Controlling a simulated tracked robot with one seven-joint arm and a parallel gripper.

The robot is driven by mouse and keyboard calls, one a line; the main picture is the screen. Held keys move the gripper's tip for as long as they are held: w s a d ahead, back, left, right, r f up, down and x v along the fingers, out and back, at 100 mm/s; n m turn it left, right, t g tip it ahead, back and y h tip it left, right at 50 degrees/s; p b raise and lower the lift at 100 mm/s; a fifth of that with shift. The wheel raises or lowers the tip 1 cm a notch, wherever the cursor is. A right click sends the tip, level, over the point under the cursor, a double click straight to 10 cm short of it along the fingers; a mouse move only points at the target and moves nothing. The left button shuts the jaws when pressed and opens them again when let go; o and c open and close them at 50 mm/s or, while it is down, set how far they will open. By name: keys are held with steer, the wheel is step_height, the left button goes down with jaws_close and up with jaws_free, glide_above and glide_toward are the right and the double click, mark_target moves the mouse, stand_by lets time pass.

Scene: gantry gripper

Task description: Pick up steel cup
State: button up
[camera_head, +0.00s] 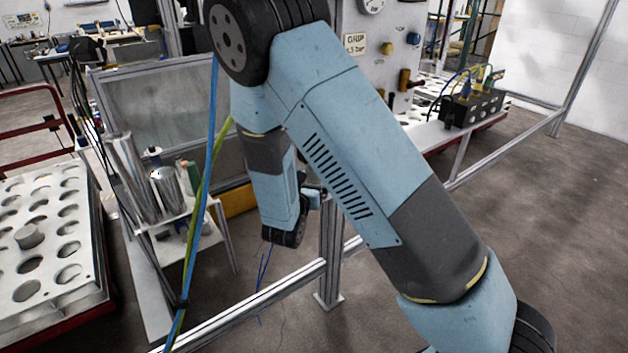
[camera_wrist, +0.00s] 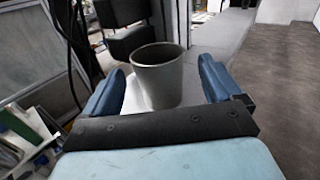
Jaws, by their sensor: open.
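The steel cup (camera_wrist: 160,78) is a grey, slightly tapered, open-topped cup. In the wrist view it stands upright on a pale surface (camera_wrist: 205,65), just ahead of and between the two blue fingers. My gripper (camera_wrist: 161,68) is open, with one finger on each side of the cup and a visible gap on both sides. Whether the fingertips reach level with the cup's wall is hard to tell. In the head view my arm covers the cup, and the gripper is mostly hidden behind the wrist.
A small stand with metal cylinders (camera_head: 135,178) and bottles is left of my arm. A tray with round holes (camera_head: 50,230) is at far left. Metal frame rails (camera_head: 250,303) cross in front. Dark blocks (camera_wrist: 122,28) stand behind the cup. Open floor (camera_wrist: 285,85) lies right.

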mark_target(313, 178)
steer(key=x, duration=0.3)
steer(key=shift+w+d, duration=0.1)
steer(key=shift+w, duration=0.15)
steer(key=c, duration=1.1)
